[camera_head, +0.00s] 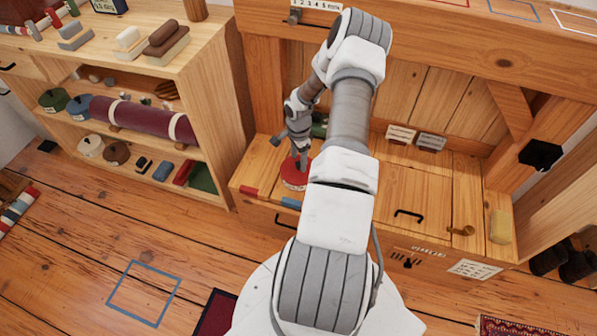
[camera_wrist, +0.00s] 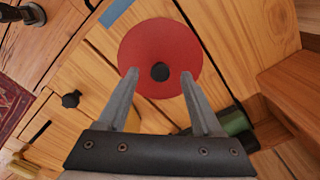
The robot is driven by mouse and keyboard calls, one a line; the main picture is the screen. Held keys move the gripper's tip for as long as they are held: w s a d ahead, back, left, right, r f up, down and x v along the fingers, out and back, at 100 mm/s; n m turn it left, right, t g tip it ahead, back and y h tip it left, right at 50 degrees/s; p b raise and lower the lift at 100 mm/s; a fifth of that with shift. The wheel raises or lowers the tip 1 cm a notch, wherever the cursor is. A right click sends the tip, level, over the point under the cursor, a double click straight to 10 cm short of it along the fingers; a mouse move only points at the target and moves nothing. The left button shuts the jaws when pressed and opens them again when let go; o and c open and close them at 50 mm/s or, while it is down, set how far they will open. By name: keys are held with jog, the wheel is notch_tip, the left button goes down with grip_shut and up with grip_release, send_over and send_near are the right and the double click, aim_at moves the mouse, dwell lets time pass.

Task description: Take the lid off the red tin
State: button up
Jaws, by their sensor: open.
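The red tin (camera_head: 293,182) stands on the wooden bench top in the head view, partly hidden by my arm. In the wrist view its round red lid (camera_wrist: 160,45) shows from above, with a small dark knob (camera_wrist: 160,72) near the middle. My gripper (camera_wrist: 158,75) is open, with one finger on each side of the knob in the wrist view. In the head view my gripper (camera_head: 300,165) is over the tin, pointing down. Whether the fingers touch the knob or lid cannot be told.
A dark green cylinder (camera_wrist: 235,122) lies close to the tin. Red and blue strips (camera_head: 290,203) mark the bench's front edge. The bench rises to a wooden back panel (camera_head: 455,100). A shelf (camera_head: 150,80) stands left.

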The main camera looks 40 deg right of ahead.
jog(key=shift+f, duration=0.6)
grip_shut()
jog(key=shift+r, duration=0.15)
